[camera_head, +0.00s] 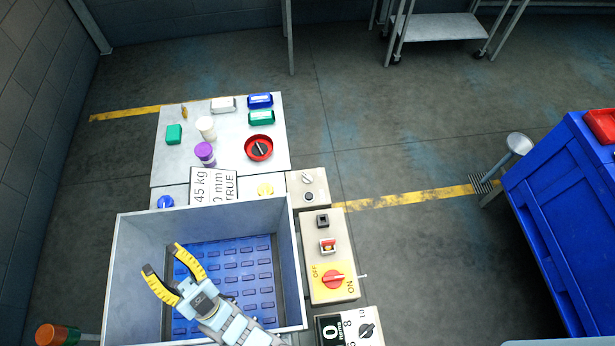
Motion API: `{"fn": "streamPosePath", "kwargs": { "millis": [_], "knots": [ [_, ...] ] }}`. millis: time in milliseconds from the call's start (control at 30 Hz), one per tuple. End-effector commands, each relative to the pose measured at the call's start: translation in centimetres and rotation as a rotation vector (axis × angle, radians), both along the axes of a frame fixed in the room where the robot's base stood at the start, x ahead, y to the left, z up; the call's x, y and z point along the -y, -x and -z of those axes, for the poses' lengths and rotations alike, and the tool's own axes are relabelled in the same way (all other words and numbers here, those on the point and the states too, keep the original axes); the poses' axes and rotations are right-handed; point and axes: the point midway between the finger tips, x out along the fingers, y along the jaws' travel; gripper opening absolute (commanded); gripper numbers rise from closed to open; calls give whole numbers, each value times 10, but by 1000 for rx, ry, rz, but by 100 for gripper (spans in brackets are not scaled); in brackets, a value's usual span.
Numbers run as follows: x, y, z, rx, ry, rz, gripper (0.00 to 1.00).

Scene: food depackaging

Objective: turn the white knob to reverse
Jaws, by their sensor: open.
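My gripper (161,257) has yellow fingers with dark tips. It is open and empty, above the left part of a grey-walled bin (282,215) with a blue slotted floor. A small pale knob (306,178) sits on a beige control box (320,190) right of the bin's far corner, with a dark round button (309,196) below it. It looks like the white knob, but its markings are too small to read. My gripper is well to the left of it and nearer the camera, not touching it.
A yellow panel (322,287) with a red rotary switch (333,280) stands right of the bin. A black knob (366,330) is nearer. A sign (213,186) stands behind the bin. The white table (185,155) holds containers and a red dish (259,148).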

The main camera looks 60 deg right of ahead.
Motion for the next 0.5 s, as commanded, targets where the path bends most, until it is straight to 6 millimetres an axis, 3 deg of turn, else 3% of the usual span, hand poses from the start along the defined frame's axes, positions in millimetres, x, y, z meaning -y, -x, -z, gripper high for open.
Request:
{"fn": "streamPosePath", "kwargs": {
  "millis": [33, 100, 500],
  "knots": [
    [15, -25, 7, -43, -26, 41, 40],
    [30, -56, 22, -117, -53, 78, 40],
    [118, -204, 99, -455, -186, 142, 40]
  ]
}}
